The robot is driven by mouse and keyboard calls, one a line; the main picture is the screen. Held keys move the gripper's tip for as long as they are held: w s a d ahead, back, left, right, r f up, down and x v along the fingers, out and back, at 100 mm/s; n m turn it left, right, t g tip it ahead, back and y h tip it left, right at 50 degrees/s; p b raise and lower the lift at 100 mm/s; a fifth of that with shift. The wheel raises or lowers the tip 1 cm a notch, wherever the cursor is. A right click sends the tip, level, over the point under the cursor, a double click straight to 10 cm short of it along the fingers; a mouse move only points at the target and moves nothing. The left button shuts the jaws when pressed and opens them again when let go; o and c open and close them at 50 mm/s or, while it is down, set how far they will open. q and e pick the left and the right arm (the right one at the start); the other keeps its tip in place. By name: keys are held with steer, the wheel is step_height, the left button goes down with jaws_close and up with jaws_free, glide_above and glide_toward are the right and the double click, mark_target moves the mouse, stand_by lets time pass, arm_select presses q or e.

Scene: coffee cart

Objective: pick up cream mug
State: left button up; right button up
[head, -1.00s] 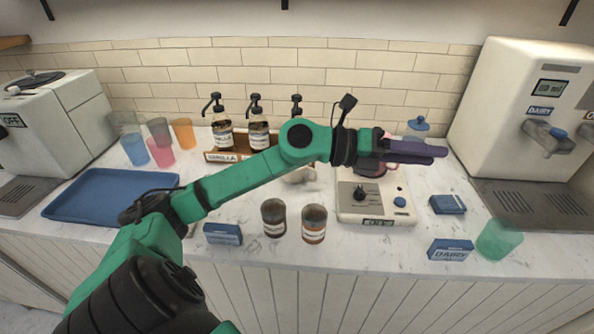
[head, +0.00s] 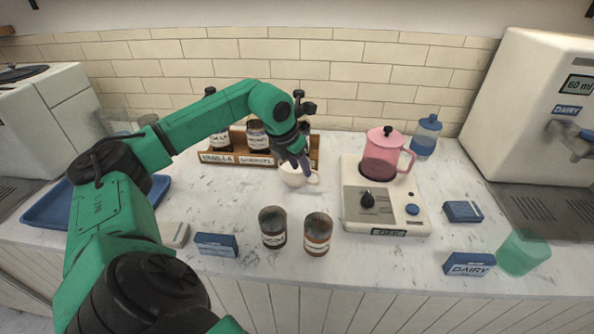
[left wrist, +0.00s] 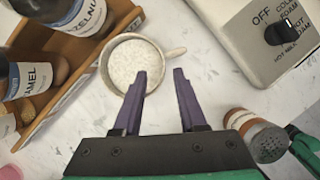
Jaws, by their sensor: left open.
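The cream mug (head: 291,178) stands upright on the counter between the syrup rack and the frother base, partly hidden by my left gripper (head: 306,165) in the head view. In the left wrist view the mug (left wrist: 107,84) shows from above, with pale contents and its handle (left wrist: 172,54) pointing right. My left gripper (left wrist: 162,75) is open and empty between its purple fingers. The left fingertip overlaps the mug's rim in the picture, and the right fingertip lies just below the handle. I cannot tell whether they touch. My right gripper is not in view.
The wooden syrup rack (head: 262,160) with bottles stands close behind and left of the mug. The frother base (head: 385,215) with a pink pitcher (head: 386,155) is on the right. Two shaker jars (head: 272,229) (head: 317,235) stand in front. Bare counter surrounds the mug's front.

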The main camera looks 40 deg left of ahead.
arm_select(q)
steer(key=x, duration=0.2)
steer(key=shift+w+d+f+p, duration=0.15)
steer(key=shift+d+f+p, duration=0.1)
steer(key=shift+p, duration=0.15)
steer(key=shift+w+a+f, duration=0.1)
steer(key=shift+w+f, duration=0.1)
steer(key=shift+f, duration=0.15)
jaws_close()
steer(key=shift+s, duration=0.1)
steer(key=shift+r, duration=0.1)
stand_by(0.4)
